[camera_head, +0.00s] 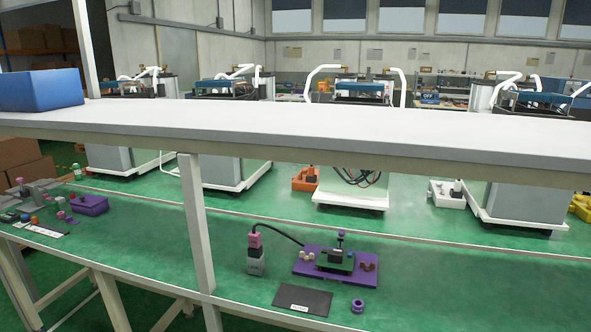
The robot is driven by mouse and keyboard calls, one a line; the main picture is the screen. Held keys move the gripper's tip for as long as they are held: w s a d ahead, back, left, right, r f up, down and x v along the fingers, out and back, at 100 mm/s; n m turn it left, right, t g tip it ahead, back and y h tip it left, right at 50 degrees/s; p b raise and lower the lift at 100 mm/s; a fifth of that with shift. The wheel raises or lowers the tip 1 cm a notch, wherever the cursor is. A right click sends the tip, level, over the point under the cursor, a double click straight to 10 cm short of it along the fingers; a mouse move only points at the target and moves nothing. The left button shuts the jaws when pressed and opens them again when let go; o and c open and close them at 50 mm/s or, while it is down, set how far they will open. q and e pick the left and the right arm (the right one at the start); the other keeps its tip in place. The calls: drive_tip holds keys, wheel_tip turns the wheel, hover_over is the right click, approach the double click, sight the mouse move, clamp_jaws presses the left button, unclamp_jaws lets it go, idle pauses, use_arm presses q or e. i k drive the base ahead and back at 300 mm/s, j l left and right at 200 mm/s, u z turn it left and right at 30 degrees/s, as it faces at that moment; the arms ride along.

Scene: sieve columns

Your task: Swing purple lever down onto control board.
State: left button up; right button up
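A purple board (308,267) lies on the green bench top right of centre. A dark block with a small screen-like top (334,260) sits on its middle. A small purple-topped post (341,236), which looks like the purple lever, stands upright above the block. Its hinge is too small to make out. Tan and brown clips (307,256) sit on the board's left and right sides.
A grey and pink device (256,258) with a black cable stands left of the board. A dark plate (302,300) and purple ring (358,306) lie in front. A white upper shelf (300,130) and upright post (196,220) cross the view. Bench between is clear.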

sight(342, 234)
drive_tip(key=i+l, duration=0.1)
drive_tip(key=l, duration=0.3)
drive_tip(key=i+l+z, duration=0.1)
drive_tip(key=l, duration=0.3)
drive_tip(key=i+l, duration=0.15)
drive_tip(key=l, duration=0.2)
drive_tip(key=i+l+z, duration=0.1)
drive_tip(key=l, duration=0.3)
drive_tip(key=i+l, duration=0.2)
drive_tip(key=l, duration=0.2)
drive_tip(key=i+l+z, duration=0.1)
drive_tip(key=l, duration=0.25)
drive_tip(key=i+l, duration=0.2)
drive_tip(key=l, duration=0.15)
drive_tip(key=z, duration=0.05)
